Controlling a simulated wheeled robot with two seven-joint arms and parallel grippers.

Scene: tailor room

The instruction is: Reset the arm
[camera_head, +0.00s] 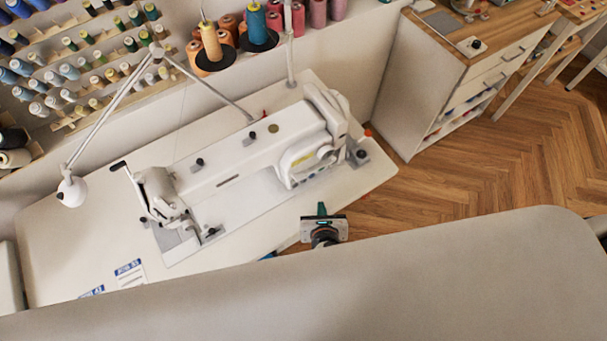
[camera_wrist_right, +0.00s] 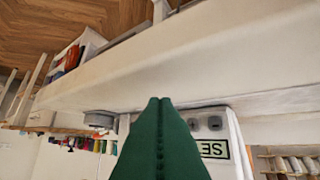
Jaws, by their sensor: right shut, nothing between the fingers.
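My right gripper (camera_head: 321,209) is just off the front edge of the white sewing table, beside the sewing machine's right end and apart from it. Its dark green fingers are shut with nothing between them. In the right wrist view the closed green fingers (camera_wrist_right: 159,102) fill the lower middle, below a long pale edge. The rest of the right arm is hidden behind a broad pale surface in the head view. My left gripper and arm do not show.
A white sewing machine (camera_head: 250,155) stands on the sewing table (camera_head: 65,235), with a lamp (camera_head: 72,191) at its left. Thread spools line the wall behind. A cabinet (camera_head: 420,85) stands at the back right. Open wooden floor (camera_head: 480,170) lies right of the table.

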